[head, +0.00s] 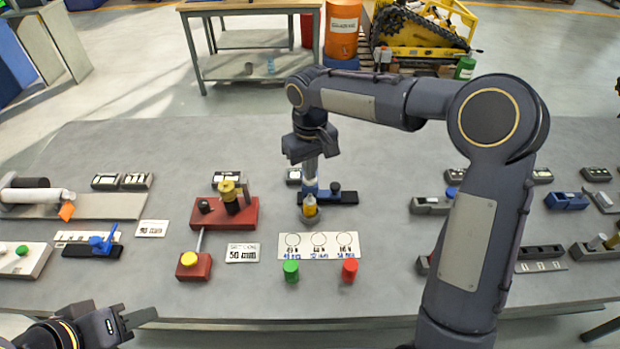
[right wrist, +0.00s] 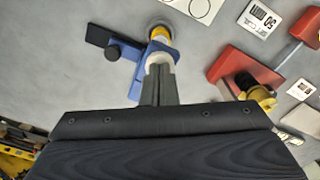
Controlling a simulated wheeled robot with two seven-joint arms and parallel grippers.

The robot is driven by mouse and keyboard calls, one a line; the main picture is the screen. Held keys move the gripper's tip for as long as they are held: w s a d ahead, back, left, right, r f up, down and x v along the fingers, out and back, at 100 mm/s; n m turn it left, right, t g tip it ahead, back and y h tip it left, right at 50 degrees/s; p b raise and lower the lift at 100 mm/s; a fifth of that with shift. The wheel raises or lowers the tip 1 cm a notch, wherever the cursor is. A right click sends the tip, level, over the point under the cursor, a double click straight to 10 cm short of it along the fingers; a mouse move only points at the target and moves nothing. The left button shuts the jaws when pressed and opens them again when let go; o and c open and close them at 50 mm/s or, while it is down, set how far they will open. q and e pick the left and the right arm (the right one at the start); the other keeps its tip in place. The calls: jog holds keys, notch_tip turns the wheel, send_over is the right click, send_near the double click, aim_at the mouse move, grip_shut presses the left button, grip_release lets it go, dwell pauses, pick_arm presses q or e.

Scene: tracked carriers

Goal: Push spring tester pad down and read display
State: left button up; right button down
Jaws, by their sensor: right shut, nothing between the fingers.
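A small blue tester stand (head: 335,194) with a yellow spring part (head: 310,206) stands mid-table. In the right wrist view the blue stand (right wrist: 131,68) holds the yellow part (right wrist: 160,33) with a pale round pad (right wrist: 160,60) by it. My right gripper (head: 311,176) points down over this pad, fingers shut and empty; in the right wrist view its fingertips (right wrist: 159,72) overlap the pad. I cannot tell if they press it. A small dark display box (head: 294,176) sits behind, partly hidden by my gripper; its reading is illegible. My left gripper (head: 128,322) is low at the left, away from the tester; its jaw state is unclear.
A red fixture (head: 225,214) with a black and yellow part and a yellow-knobbed lever (head: 188,259) stands to the left. A white card (head: 319,246) with circles lies in front, with green (head: 291,271) and red (head: 350,270) cylinders.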

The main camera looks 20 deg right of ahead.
jog(key=shift+r+p, duration=2.5)
jog(key=shift+r, duration=0.5)
jog(key=s+d+r+m+t+y+b, duration=0.15)
jog(key=s+d, duration=0.25)
jog(key=s, duration=0.6)
jog(key=s+d+r+m+t+y, duration=0.1)
jog(key=s+d+r+m+t, duration=0.2)
jog(key=s, duration=0.7)
jog(key=s+f+t+y, duration=0.1)
jog(key=s+f, duration=0.2)
jog(key=s, duration=0.4)
jog(key=shift+s+a+f, duration=0.2)
jog(key=shift+f, duration=0.05)
jog(key=shift+m, duration=0.25)
